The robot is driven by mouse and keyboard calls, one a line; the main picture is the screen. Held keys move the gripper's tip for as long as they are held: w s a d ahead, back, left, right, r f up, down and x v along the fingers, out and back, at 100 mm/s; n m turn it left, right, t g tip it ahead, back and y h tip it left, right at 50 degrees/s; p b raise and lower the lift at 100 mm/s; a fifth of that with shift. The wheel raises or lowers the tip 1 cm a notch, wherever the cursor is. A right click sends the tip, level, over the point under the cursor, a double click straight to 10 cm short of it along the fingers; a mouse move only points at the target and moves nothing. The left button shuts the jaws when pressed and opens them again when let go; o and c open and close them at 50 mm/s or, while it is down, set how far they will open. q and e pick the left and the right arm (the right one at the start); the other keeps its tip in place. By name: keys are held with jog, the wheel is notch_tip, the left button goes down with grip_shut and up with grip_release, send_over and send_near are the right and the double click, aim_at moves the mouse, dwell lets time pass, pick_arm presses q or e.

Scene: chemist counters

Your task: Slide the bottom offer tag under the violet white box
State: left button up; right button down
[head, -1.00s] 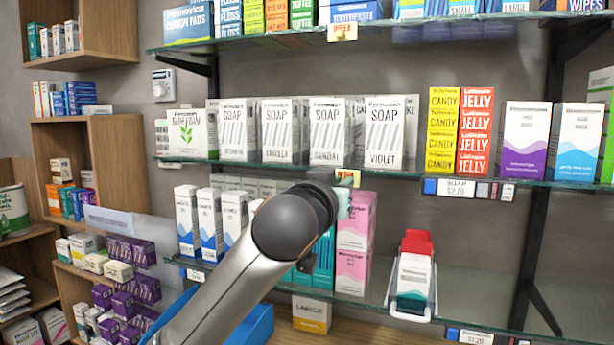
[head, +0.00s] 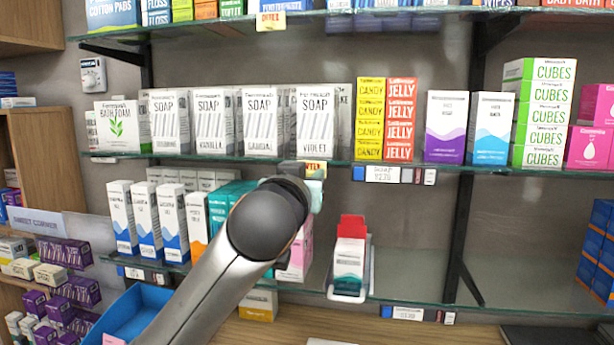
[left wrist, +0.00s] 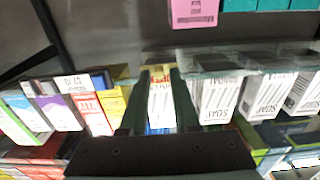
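The bottom offer tag (head: 313,166), yellow and red, is at the front edge of the middle shelf, below the soap box marked violet (head: 316,127). My left gripper (head: 314,184) is at this tag. In the left wrist view, which looks upside down, its two fingers (left wrist: 161,92) stand on either side of the tag (left wrist: 161,100) and seem to clasp it. The white box with a violet wave (head: 446,127) stands farther right on the same shelf, past the candy and jelly boxes; it also shows in the left wrist view (left wrist: 58,113). My right gripper is out of view.
A soap price label (head: 383,174) sits on the shelf edge between the tag and the violet-waved box. Another offer tag (head: 270,21) hangs on the upper shelf. A red-topped box in a holder (head: 350,258) stands on the lower shelf, to the right of my arm.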

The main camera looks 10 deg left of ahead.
pick_arm(q)
jog(key=shift+o, duration=1)
jog(key=shift+s, duration=0.1)
jog(key=shift+s, duration=0.4)
jog(key=s+a+b, duration=0.1)
jog(key=s+b, duration=0.1)
jog(key=s, duration=0.9)
jog(key=shift+s+b, duration=0.25)
jog(key=shift+b, duration=0.15)
